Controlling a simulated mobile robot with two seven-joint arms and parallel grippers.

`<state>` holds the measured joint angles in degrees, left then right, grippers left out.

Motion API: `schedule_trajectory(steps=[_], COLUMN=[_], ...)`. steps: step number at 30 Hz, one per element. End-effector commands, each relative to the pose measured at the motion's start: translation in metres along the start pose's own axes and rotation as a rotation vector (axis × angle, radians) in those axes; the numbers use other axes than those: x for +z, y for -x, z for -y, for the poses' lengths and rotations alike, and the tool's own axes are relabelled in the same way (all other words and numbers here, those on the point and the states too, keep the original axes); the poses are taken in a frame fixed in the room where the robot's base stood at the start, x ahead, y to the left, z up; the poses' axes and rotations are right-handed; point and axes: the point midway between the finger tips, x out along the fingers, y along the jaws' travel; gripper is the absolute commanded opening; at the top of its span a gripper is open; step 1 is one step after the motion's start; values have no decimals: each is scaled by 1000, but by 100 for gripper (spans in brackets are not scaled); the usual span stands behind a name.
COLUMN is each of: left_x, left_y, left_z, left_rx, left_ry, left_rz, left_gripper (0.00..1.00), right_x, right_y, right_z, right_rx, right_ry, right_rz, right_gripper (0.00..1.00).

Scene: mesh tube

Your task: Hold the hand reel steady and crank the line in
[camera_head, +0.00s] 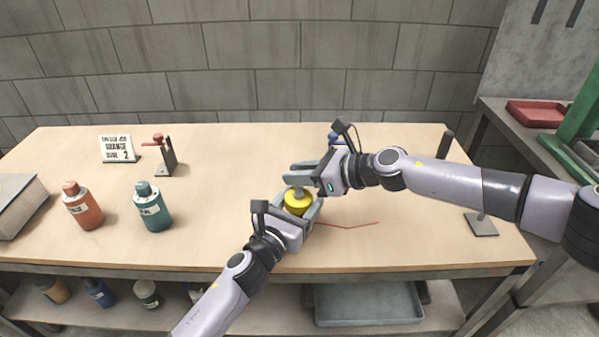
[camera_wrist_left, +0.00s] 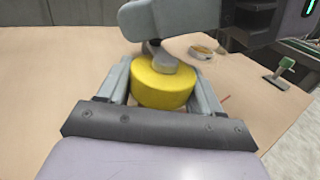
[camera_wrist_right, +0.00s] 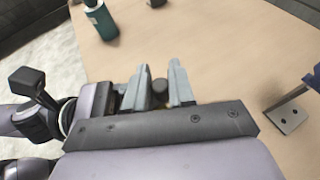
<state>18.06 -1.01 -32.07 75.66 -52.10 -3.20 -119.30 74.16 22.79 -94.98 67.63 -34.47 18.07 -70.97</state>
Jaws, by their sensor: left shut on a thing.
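The yellow hand reel (camera_head: 298,204) is above the middle of the table. My left gripper (camera_head: 299,208) is shut on it, one finger on each side, as the left wrist view shows the yellow drum (camera_wrist_left: 160,85) between the fingers. A grey crank piece (camera_wrist_left: 172,63) sits on top of the reel. My right gripper (camera_head: 298,173) is just above the reel with its fingers apart. A dark round knob (camera_wrist_right: 160,87) shows between them in the right wrist view; whether they touch it is unclear. A thin red line (camera_head: 347,227) lies on the table to the right.
An orange bottle (camera_head: 83,207), a teal bottle (camera_head: 152,208), a sign (camera_head: 118,148) and a small stand with a red top (camera_head: 164,157) are on the left. A grey stand base (camera_head: 481,225) is at right. A blue item (camera_head: 334,139) is partly hidden behind my right gripper.

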Motion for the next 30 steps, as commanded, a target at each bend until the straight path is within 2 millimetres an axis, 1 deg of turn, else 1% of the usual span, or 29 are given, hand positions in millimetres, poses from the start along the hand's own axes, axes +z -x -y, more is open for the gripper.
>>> schedule_trajectory(steps=[7,14,22,30], left_x=[-1,-1,-1,-1], left_y=[0,0,0,0], left_z=[0,0,0,0], left_rx=[1,1,0,0], left_ry=[0,-2,-2,1], left_rz=[-2,-2,-2,-2], left_gripper=[30,30,30,30], right_x=[0,-1,1,-1], right_y=[0,2,4,9], right_z=[0,0,-2,-2], right_rx=[-16,-84,-212,-361], right_ry=[-7,-31,-85,-154], right_rz=[-4,-9,0,6], right_gripper=[0,0,0,0])
